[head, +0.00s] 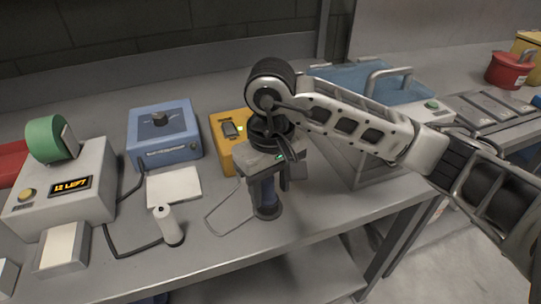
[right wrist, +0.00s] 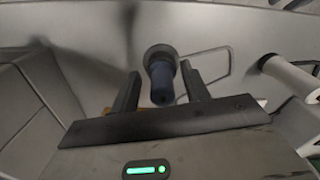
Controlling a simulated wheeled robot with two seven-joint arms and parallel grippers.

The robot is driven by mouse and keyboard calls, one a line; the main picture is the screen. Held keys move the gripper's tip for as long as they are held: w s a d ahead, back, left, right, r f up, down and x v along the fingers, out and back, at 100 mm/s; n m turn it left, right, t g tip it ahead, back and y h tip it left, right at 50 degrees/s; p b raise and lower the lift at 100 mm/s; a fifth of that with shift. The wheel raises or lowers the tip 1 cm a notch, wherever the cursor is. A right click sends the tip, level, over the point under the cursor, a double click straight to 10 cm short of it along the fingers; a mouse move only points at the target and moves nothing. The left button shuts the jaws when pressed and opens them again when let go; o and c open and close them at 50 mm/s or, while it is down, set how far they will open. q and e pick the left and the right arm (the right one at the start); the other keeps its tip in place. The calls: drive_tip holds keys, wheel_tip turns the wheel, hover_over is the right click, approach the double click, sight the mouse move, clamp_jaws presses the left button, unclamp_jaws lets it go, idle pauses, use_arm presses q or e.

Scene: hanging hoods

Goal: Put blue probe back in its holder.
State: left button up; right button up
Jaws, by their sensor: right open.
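The blue probe (head: 265,193) is a dark blue cylinder standing upright near the table's front edge, with a wider dark round part (head: 267,213) at its foot. My right gripper (head: 268,182) is above it, pointing down, with its fingers open on either side of the probe's upper part. In the right wrist view the probe (right wrist: 162,80) lies between the two spread finger tips, with a gap visible at the sides. The gripper hides the probe's top in the head view. I cannot clearly tell which thing is the holder. My left gripper is not in view.
A thin wire loop (head: 228,217) lies left of the probe. A white cylinder (head: 167,226) with a black cable stands farther left. A blue box (head: 163,135), a yellow device (head: 228,150) and a grey box with a display (head: 70,185) stand behind. The table's front strip is clear.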

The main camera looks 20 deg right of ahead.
wheel_tip(320, 180, up, 12)
idle(0.3)
drive_tip(key=shift+f, duration=0.15)
